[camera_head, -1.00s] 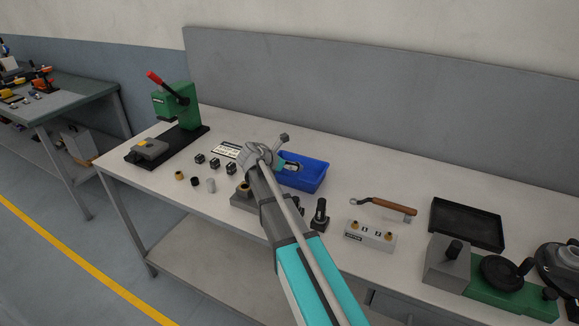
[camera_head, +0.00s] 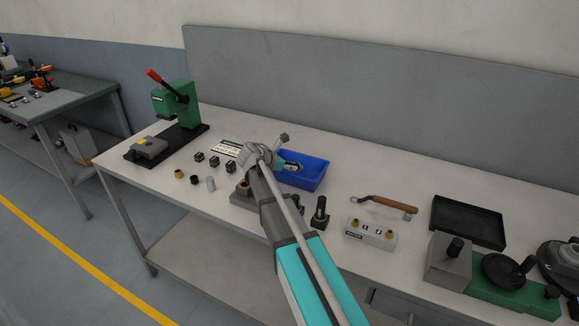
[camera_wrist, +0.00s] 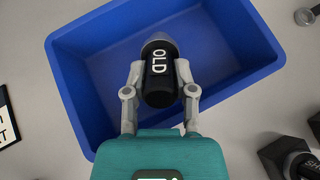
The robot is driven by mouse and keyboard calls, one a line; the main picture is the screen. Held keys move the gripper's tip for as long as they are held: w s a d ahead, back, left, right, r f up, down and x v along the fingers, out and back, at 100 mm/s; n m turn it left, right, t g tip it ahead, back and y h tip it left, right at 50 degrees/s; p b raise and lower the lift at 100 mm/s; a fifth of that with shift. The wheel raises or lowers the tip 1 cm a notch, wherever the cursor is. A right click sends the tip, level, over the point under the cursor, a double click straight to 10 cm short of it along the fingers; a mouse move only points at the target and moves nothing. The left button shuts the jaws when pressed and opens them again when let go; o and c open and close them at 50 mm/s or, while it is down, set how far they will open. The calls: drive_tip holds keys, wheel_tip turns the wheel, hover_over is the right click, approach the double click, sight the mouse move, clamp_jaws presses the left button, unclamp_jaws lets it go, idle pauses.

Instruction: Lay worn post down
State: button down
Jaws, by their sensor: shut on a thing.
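The worn post (camera_wrist: 158,78), a dark cylinder with a light rounded end and the word OLD in white, is between the two fingers of my gripper (camera_wrist: 160,84) in the wrist view. My gripper is shut on it. The post is over the inside of the blue bin (camera_wrist: 262,28). Whether it touches the bin floor I cannot tell. In the head view my gripper (camera_head: 290,166) reaches over the left part of the blue bin (camera_head: 312,182), and my wrist hides much of it.
A black post (camera_head: 320,213) stands right of my arm. Farther right are a light block with brass pieces (camera_head: 371,236), a wooden-handled wrench (camera_head: 388,206) and a black tray (camera_head: 467,224). Small dark blocks (camera_head: 215,162) and a green press (camera_head: 178,105) are at left.

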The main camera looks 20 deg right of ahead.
drive_tip(key=shift+f+b, duration=0.55)
drive_tip(key=shift+f, duration=0.1)
drive_tip(key=shift+c, duration=1.3)
unclamp_jaws()
drive_tip(key=shift+s, duration=0.15)
drive_tip(key=shift+c, duration=0.2)
drive_tip(key=o, duration=0.3)
drive_tip(key=shift+f, duration=0.1)
